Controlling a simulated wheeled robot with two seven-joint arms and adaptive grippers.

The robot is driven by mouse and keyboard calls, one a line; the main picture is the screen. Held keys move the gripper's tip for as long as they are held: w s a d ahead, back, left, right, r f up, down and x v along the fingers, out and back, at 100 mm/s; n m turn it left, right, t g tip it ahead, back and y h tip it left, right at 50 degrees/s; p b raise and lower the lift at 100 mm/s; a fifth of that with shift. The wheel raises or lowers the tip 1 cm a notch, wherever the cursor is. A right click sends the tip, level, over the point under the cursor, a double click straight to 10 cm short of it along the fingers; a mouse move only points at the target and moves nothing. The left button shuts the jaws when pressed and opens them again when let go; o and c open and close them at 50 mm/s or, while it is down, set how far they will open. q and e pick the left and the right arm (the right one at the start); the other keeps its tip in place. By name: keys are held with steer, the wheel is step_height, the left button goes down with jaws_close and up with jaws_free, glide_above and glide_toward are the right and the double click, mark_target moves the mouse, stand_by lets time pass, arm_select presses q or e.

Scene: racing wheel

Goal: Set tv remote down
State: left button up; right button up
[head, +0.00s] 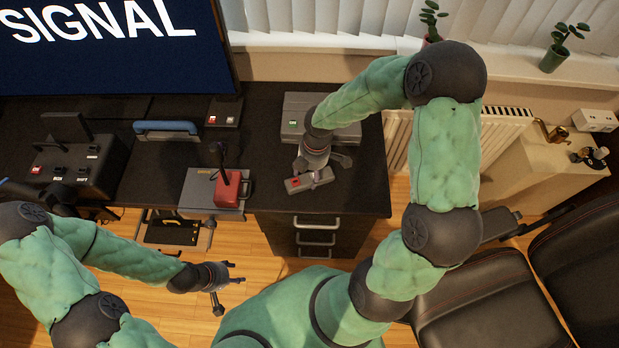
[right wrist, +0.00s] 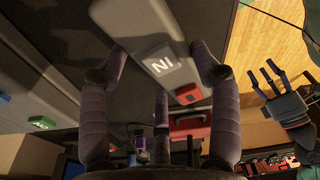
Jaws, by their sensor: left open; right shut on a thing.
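The tv remote (head: 308,181) is a grey block with a red button. It lies over the right part of the black desk top, below the grey box in the head view. My right gripper (head: 325,165) is shut on it. In the right wrist view the remote (right wrist: 150,42) sits between the fingers, with a white label and the red button showing. Whether it touches the desk I cannot tell. My left gripper (head: 228,283) is open and empty, low in front of the desk.
A grey box (head: 347,131) with a green button stands behind the remote. The black desk top (head: 360,195) is bare to the right of the remote. A black chair (head: 487,318) stands at lower right.

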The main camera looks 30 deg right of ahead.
mark_target(310, 174)
step_height(310, 174, down, 4)
steer(key=shift+w+r+b, duration=0.15)
steer(key=shift+r+b, duration=0.05)
steer(key=shift+b, duration=0.75)
steer(key=shift+r, duration=0.1)
steer(key=o, duration=1.2)
steer(key=shift+o, duration=0.2)
steer(key=r+p, duration=0.1)
steer(key=r, duration=0.3)
steer(key=d+r+p, duration=0.1)
steer(key=r+p, duration=0.1)
steer(key=r, duration=0.2)
steer(key=r+p, duration=0.2)
steer(key=r, duration=0.2)
steer(key=shift+d, duration=0.25)
